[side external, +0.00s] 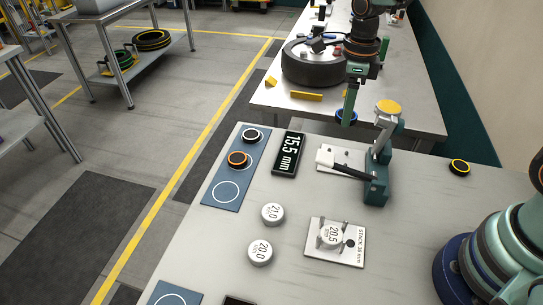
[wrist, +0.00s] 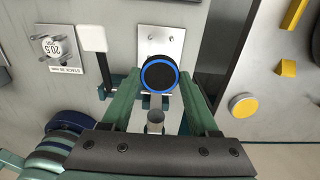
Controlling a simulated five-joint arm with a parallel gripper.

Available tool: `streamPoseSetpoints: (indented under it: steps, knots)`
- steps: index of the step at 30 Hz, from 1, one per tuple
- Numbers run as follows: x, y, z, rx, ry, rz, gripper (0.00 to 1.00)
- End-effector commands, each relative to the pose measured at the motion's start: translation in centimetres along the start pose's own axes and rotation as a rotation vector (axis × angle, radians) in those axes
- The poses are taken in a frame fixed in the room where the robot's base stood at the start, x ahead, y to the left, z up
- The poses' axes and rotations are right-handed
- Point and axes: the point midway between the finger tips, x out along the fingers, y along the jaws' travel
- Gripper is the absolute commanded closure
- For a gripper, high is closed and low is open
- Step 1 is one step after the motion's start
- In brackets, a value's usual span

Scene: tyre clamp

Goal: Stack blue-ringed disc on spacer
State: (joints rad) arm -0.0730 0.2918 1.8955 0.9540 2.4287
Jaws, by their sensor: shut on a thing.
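My gripper (side external: 348,112) is shut on the blue-ringed disc (wrist: 160,75), a black disc with a blue rim. It is held in the air near the clamp, and the disc also shows in the side view (side external: 346,118). In the wrist view the disc sits between the two green fingertips. A white spacer marked 20.5 (side external: 331,235) sits between the pins of a plate marked STACK 36 mm (side external: 350,256), away from my gripper. It also shows at the upper left of the wrist view (wrist: 57,48). No disc lies on its top.
A green clamp (side external: 377,170) with a black lever stands beside the disc. White spacers marked 21.0 (side external: 273,213) and 20.0 (side external: 260,252) lie loose. A blue mat (side external: 213,203) holds white- and orange-ringed discs. A 15.5 mm display (side external: 287,155) stands behind. A tyre (side external: 313,63) lies on the far table.

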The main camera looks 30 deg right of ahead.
Motion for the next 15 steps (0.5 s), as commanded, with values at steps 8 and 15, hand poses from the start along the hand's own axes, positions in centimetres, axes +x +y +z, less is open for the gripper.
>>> streamPoseSetpoints:
  steps: [8, 15]
  knots:
    - [-9.5, -0.1, 0.1, 0.0, -0.005, -0.004, 0.95]
    - [-13.9, -0.1, 0.1, 0.0, -0.003, -0.002, 0.95]
